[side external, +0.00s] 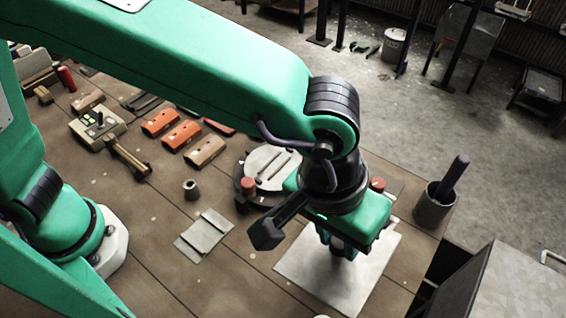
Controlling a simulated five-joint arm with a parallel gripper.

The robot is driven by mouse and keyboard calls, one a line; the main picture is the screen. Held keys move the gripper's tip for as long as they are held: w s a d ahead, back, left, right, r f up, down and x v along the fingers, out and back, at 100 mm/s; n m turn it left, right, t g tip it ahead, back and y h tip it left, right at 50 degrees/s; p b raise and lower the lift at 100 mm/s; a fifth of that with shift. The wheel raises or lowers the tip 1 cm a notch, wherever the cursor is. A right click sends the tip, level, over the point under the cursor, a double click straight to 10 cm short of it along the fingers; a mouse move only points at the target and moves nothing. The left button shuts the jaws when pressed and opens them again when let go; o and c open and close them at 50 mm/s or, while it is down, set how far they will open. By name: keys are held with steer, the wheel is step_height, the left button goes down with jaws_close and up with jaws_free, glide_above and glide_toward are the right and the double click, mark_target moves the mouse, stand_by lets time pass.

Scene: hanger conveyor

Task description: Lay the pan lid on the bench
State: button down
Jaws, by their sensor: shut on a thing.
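My gripper (343,252) points down over a pale grey square plate (305,272) at the right front of the bench (150,255). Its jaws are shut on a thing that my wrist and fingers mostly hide. I cannot tell whether that thing is the pan lid, or whether it touches the plate. A round light grey disc (265,160) with a dark rim and slots sits behind my wrist, partly covered. I cannot tell if the disc is a lid.
A grey cup with a dark rod (434,208) stands near the bench's right edge. Folded grey sheets (205,235) and a small ring (190,189) lie left of the plate. Orange blocks (181,135) and a control box (98,125) are farther back. The front left has bare wood.

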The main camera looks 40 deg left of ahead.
steer(key=w+f, duration=0.2)
steer(key=w, duration=0.1)
steer(key=w+a+f, duration=0.1)
steer(key=w+f, duration=0.5)
steer(key=shift+w+a+f, duration=0.15)
steer(key=shift+w+f, duration=0.1)
steer(key=shift+w, duration=0.1)
steer(key=shift+f, duration=0.5)
steer(key=c, duration=1.1)
jaws_free()
steer(key=shift+c, duration=0.2)
steer(key=shift+f, duration=0.25)
step_height(320, 180, up, 8)
steer(key=a, duration=0.1)
steer(key=shift+s, duration=0.45)
